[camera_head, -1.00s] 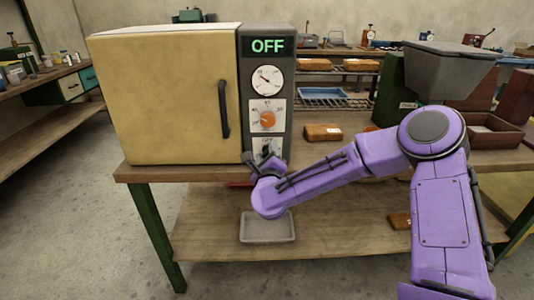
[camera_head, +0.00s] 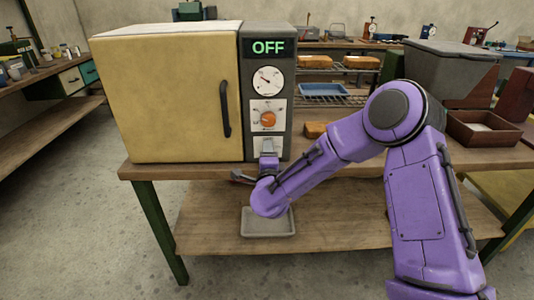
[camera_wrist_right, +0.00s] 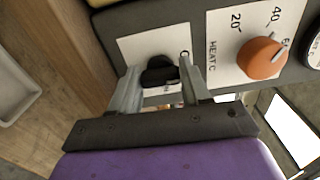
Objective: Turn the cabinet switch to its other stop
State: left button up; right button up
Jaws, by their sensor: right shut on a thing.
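The cabinet (camera_head: 170,100) is a cream box with a dark handle and a grey control panel (camera_head: 282,95) on its right side. The display (camera_head: 268,47) reads OFF in green. The black cabinet switch (camera_wrist_right: 158,72) sits on a white plate low on the panel, in the right wrist view. My right gripper (camera_wrist_right: 160,84) has its two fingers on either side of the switch knob and is shut on it. My left gripper is not in view.
Above the switch are an orange heat knob (camera_head: 268,119) and a round dial gauge (camera_head: 268,81). A grey tray (camera_head: 268,232) lies on the lower shelf under the bench. A dark bin (camera_head: 440,75) and a brown box (camera_head: 487,130) stand at the right.

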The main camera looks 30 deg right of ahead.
dwell(0.3)
jog(key=o, duration=1.1)
jog(key=shift+c, duration=0.2)
jog(key=b+v, duration=0.1)
jog(key=v, duration=0.9)
jog(key=shift+s, duration=0.2)
jog(key=shift+a+n, duration=0.1)
jog(key=shift+n, duration=0.2)
